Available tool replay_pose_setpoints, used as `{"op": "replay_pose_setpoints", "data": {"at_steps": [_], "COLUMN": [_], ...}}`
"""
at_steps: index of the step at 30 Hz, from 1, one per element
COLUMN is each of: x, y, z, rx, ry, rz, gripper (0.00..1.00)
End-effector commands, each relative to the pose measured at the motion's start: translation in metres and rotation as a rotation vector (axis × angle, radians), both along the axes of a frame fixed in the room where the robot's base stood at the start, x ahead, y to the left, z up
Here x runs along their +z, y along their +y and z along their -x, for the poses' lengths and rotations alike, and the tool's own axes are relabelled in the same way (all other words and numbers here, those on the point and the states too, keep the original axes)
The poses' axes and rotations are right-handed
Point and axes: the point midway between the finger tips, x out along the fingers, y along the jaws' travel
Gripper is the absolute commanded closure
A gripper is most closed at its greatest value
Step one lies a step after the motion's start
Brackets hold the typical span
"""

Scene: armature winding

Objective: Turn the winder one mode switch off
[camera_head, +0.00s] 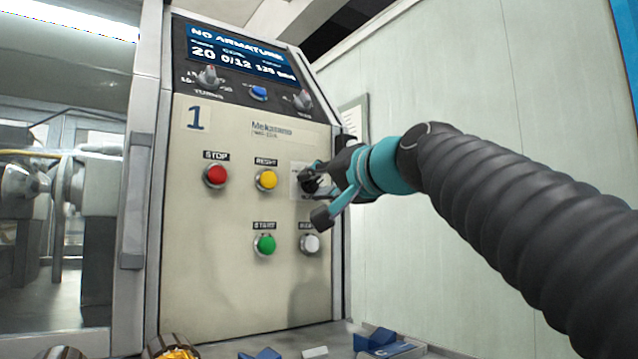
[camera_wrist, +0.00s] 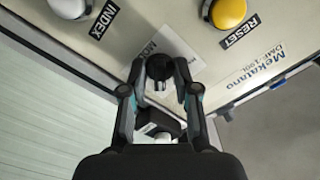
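The mode switch is a dark knob on a pale label plate on the front panel of winder one. It shows in the head view (camera_head: 309,181) and in the wrist view (camera_wrist: 159,68). The plate's lettering is partly hidden by my gripper. My gripper (camera_head: 315,195) is at the panel with its fingers spread on either side of the knob. In the wrist view my gripper (camera_wrist: 159,82) has the knob between its fingertips, with little room each side. I cannot tell whether a finger touches it. The knob's exact setting is not clear.
Around the switch are the red STOP button (camera_head: 215,176), yellow RESET button (camera_head: 266,180), green START button (camera_head: 265,245) and white INDEX button (camera_head: 310,244). The display (camera_head: 238,52) reads NO ARMATURE. Blue parts (camera_head: 375,338) lie below. A wall stands right.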

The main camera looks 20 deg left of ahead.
Motion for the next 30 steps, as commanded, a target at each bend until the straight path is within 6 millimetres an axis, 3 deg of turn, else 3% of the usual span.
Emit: {"op": "replay_pose_setpoints", "data": {"at_steps": [11,30], "x": [-0.0008,-0.0006], "y": [0.0000,-0.0011], "z": [-0.0001,-0.0014], "rx": [0.003,0.000], "ry": [-0.060,-0.439], "rz": [0.047,0.372], "gripper": [1.00,1.00]}}
